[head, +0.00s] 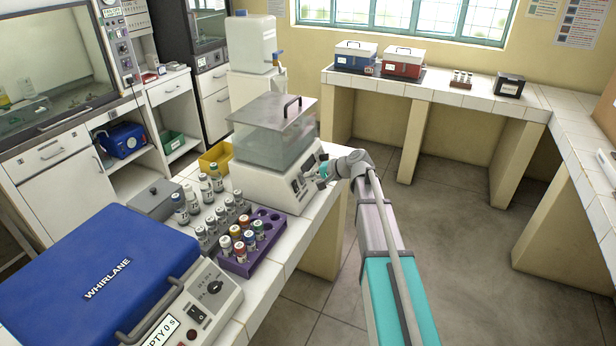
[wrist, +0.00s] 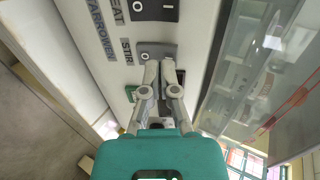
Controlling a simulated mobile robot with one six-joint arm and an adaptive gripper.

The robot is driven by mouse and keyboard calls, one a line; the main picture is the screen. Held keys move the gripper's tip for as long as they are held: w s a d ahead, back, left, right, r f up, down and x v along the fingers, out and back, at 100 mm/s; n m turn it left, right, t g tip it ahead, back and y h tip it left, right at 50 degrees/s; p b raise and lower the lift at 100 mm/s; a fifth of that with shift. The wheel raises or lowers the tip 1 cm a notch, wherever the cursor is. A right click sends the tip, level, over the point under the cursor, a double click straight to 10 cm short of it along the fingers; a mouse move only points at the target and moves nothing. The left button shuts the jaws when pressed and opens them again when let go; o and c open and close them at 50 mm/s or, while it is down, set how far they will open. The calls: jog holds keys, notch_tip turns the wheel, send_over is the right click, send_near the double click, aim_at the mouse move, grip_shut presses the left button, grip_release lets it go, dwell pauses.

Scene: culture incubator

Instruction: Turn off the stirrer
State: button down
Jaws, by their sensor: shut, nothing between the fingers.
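The stirrer is a white bench unit (head: 262,188) with a clear lidded tank on top, in the middle of the head view. Its front panel carries rocker switches. In the wrist view the switch beside the STIR label (wrist: 126,50) is a grey plate (wrist: 150,48) with a round mark. My gripper (wrist: 163,66) is shut and empty, with its fingertips over the lower edge of this switch. I cannot tell whether they touch it. The fingers hide part of the switch, so its position is unclear. In the head view my gripper (head: 324,173) is at the panel's right side.
Another switch (wrist: 153,9) sits by the HEAT label (wrist: 115,10). A purple rack (head: 240,268) with capped vials and a blue-lidded WHIRLANE machine (head: 90,275) stand nearer on the bench. The floor at right is clear.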

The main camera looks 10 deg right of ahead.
jog(key=d+f+p+v, duration=0.1)
jog(key=p+v, duration=0.3)
jog(key=v, duration=0.9)
jog(key=shift+s+d+f, duration=0.15)
jog(key=shift+s+f, duration=0.3)
jog(key=shift+f, duration=0.2)
jog(key=s+a+f+n+g+h, duration=0.2)
jog(key=s+a+f+h, duration=0.1)
jog(key=s, duration=0.4)
jog(key=s+a+f+n+g+h, duration=0.2)
jog(key=s+f+h, duration=0.1)
jog(key=s, duration=0.5)
jog(key=s+a+f+n+g+h, duration=0.2)
jog(key=s+a+f+n+h, duration=0.1)
jog(key=s, duration=0.4)
jog(key=shift+s+a+f+g+h, duration=0.15)
jog(key=shift+s+a+g+h, duration=0.15)
jog(key=shift+s+g+h, duration=0.15)
jog(key=shift+w, duration=0.15)
